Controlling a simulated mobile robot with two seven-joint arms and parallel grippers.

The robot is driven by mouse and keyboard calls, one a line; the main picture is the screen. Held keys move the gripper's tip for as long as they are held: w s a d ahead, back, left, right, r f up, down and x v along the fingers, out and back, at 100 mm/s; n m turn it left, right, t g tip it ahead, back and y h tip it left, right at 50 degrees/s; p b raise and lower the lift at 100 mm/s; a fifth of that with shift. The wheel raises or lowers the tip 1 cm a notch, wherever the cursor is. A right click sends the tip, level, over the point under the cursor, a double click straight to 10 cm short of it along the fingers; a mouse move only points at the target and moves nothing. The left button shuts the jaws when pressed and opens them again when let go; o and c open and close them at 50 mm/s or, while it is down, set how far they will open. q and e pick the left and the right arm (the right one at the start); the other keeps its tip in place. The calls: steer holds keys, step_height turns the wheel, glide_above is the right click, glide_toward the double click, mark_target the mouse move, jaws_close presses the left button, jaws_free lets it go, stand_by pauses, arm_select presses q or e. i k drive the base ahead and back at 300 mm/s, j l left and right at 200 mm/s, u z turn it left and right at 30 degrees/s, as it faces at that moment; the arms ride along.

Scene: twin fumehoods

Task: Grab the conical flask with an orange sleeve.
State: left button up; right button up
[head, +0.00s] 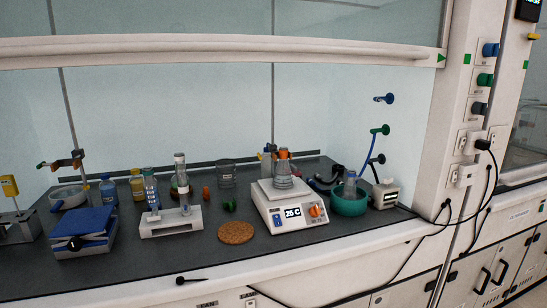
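A conical flask (283,176) with an orange sleeve (284,154) at its neck stands upright on the white hotplate (292,211), right of the middle of the fumehood. The hotplate has an orange knob and a small display on its front. Neither of my grippers shows in the head view.
The sash (220,49) is raised. Left of the hotplate are a round cork mat (236,233), a white rack (171,222) with tubes and a blue lab jack (84,228). A green bowl (349,204) holding a bottle stands to its right. Cables hang at the right front.

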mark_target(283, 179)
steer(key=i+l+u, duration=0.15)
steer(key=l+u, duration=0.15)
steer(key=u, duration=0.2)
steer(key=i+l+u, duration=0.1)
steer(key=l+u, duration=0.25)
steer(key=u, duration=0.15)
steer(key=l+u, duration=0.5)
steer(key=i+j, duration=0.05)
steer(key=j, duration=0.05)
